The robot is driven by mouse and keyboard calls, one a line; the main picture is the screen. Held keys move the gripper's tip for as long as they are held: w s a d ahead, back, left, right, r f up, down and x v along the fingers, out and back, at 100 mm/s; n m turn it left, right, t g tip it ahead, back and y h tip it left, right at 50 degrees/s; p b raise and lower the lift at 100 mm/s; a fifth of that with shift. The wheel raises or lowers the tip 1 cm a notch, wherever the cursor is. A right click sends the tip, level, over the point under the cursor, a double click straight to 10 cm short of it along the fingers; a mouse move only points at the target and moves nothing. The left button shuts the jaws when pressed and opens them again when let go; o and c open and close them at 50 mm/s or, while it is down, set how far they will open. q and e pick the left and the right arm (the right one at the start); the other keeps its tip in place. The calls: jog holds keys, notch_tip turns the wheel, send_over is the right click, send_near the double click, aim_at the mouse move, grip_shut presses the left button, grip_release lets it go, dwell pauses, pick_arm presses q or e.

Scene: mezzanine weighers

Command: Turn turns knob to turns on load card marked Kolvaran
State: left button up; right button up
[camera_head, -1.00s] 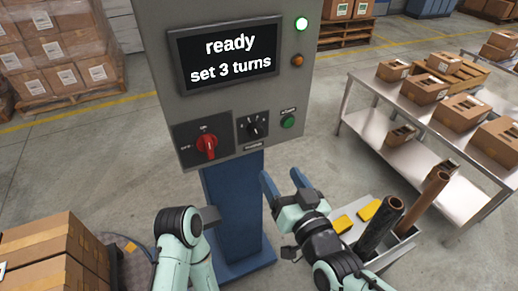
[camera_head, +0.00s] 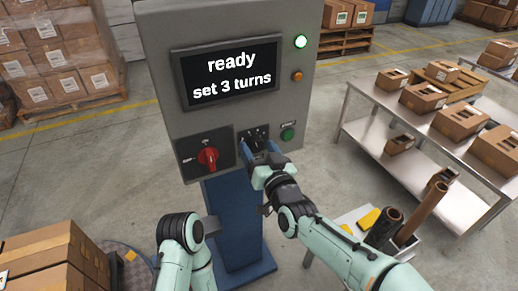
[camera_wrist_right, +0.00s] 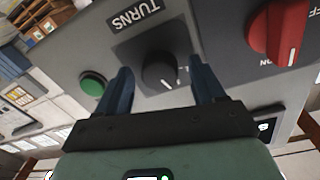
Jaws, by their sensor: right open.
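The turns knob (camera_wrist_right: 160,72) is a black knob with a white mark on a dark plate labelled TURNS in the right wrist view. In the head view the knob (camera_head: 255,134) is partly hidden by my right gripper (camera_head: 258,148). That gripper is open, its two blue fingers at either side of the knob in the right wrist view (camera_wrist_right: 160,80). I cannot tell whether they touch it. The screen (camera_head: 228,77) reads "ready, set 3 turns". My left arm (camera_head: 182,240) is low at the left; its gripper does not show. No card marked Kolvaran is readable.
A red switch (camera_head: 207,158) sits left of the knob and a green button (camera_head: 288,134) right of it. A steel table (camera_head: 365,105) with boxes stands at the right.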

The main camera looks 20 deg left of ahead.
jog(key=c, duration=1.1)
jog(key=shift+o, duration=0.2)
pick_arm(q)
jog(key=shift+f, duration=0.1)
pick_arm(e)
jog(key=m+b, duration=0.3)
jog(key=m, duration=0.1)
jog(key=shift+f, duration=0.1)
jog(key=m+b, duration=0.2)
jog(key=m, duration=0.2)
jog(key=shift+g, duration=0.3)
jog(key=m+b, duration=0.1)
jog(key=m, duration=0.3)
jog(key=shift+m+b, duration=0.3)
pick_arm(q)
jog(key=w+a+f+t, duration=0.1)
jog(key=w+f, duration=0.3)
jog(key=f, duration=0.2)
jog(key=shift+w+a+f+t+b, duration=0.15)
jog(key=shift+w+f+t+b, duration=0.15)
jog(key=shift+w+t, duration=0.1)
pick_arm(e)
jog(key=shift+r+m+g, duration=0.2)
jog(key=shift+m+g, duration=0.1)
jog(key=shift+m, duration=1.1)
